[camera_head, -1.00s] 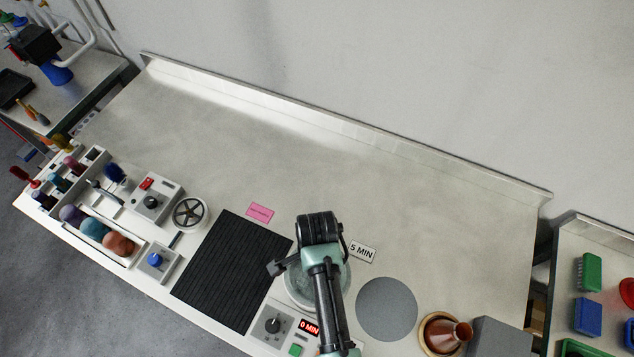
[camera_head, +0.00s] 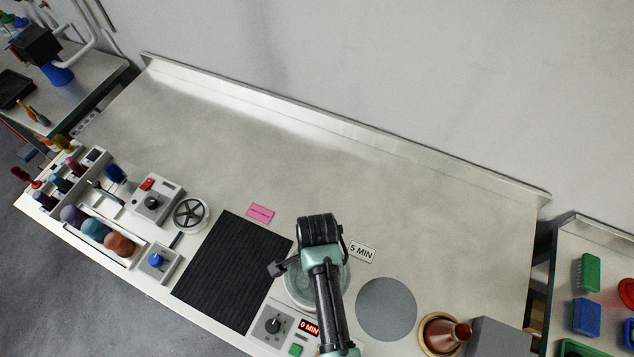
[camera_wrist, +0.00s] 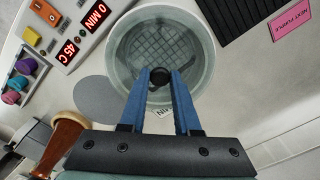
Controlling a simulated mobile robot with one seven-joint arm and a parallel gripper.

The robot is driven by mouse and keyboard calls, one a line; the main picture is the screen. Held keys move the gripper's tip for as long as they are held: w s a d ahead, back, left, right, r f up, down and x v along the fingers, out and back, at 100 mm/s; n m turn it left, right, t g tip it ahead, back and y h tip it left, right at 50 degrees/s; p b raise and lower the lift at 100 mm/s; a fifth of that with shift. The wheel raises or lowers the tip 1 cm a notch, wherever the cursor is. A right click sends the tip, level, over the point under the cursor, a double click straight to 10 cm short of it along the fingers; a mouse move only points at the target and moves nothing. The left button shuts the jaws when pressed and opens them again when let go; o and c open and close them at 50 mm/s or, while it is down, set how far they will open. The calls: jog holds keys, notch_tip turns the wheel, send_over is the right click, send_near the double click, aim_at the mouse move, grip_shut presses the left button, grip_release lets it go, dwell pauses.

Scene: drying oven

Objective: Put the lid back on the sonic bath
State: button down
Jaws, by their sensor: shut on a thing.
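The sonic bath (camera_head: 296,290) is a round, pale green-grey tub on the bench, partly hidden under my arm in the head view. In the wrist view its round rim (camera_wrist: 209,48) surrounds a mesh-like grid. A clear round lid (camera_wrist: 135,48) with a dark knob (camera_wrist: 160,76) lies in line with the bath opening. My gripper (camera_wrist: 160,78) is shut on the knob, its blue fingers on either side. Being see-through, the lid does not show clearly whether it rests on the rim or hangs just above. The fingertips are hidden in the head view.
A control panel (camera_head: 276,325) with a red "0 MIN" display stands at the bath's front. A black ribbed mat (camera_head: 232,270) lies left, a bare grey disc (camera_head: 386,309) right. A "5 MIN" card (camera_head: 362,251) lies behind. A brown vessel (camera_head: 445,335) stands farther right. The bench's back is clear.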

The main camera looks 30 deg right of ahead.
dwell(0.3)
jog(key=shift+c, duration=0.3)
grip_release()
jog(key=shift+r, duration=0.1)
jog(key=shift+r+p, duration=3.45)
jog(key=shift+p, duration=0.2)
grip_shut()
